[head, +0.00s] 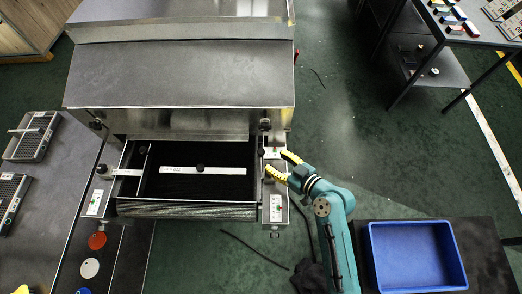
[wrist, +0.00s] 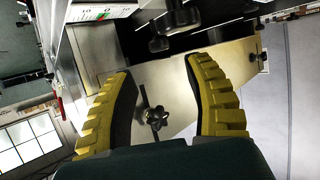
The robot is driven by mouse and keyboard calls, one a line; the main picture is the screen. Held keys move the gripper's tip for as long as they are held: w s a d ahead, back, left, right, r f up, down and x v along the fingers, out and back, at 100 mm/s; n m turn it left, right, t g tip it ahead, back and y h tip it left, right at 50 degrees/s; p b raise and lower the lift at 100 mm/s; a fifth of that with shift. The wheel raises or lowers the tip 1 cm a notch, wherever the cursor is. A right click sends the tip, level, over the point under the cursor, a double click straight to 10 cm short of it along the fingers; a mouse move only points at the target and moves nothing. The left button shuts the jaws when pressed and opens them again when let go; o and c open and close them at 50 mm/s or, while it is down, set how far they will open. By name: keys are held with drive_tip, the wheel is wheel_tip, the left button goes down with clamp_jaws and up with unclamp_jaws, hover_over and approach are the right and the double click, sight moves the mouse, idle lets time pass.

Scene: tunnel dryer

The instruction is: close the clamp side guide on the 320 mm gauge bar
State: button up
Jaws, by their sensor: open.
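The pale gauge bar (head: 220,171) lies across the black belt (head: 200,190) in the dryer mouth, with a dark knob near its middle. The left side guide (head: 142,162) is a thin rail on a pale slide arm (head: 127,172); a gap separates it from the bar's left end. The right guide is hard to make out. My gripper (head: 281,164) is open and empty at the machine's right side. In the wrist view, a black star knob (wrist: 156,118) on a slotted metal plate shows between the parted yellow fingers of my gripper (wrist: 161,68); contact cannot be told.
The dryer hood (head: 180,75) rises behind the belt. A blue bin (head: 417,255) stands at the lower right and a dark shelf table (head: 430,65) at the upper right. Coloured discs (head: 97,240) lie at the lower left. Green floor is open between machine and shelf.

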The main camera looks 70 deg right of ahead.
sight(261, 152)
drive_tip(key=x, duration=0.8)
drive_tip(key=shift+w+d+f, duration=0.1)
drive_tip(key=shift+f, duration=0.05)
drive_tip(key=shift+c, duration=0.4)
clamp_jaws()
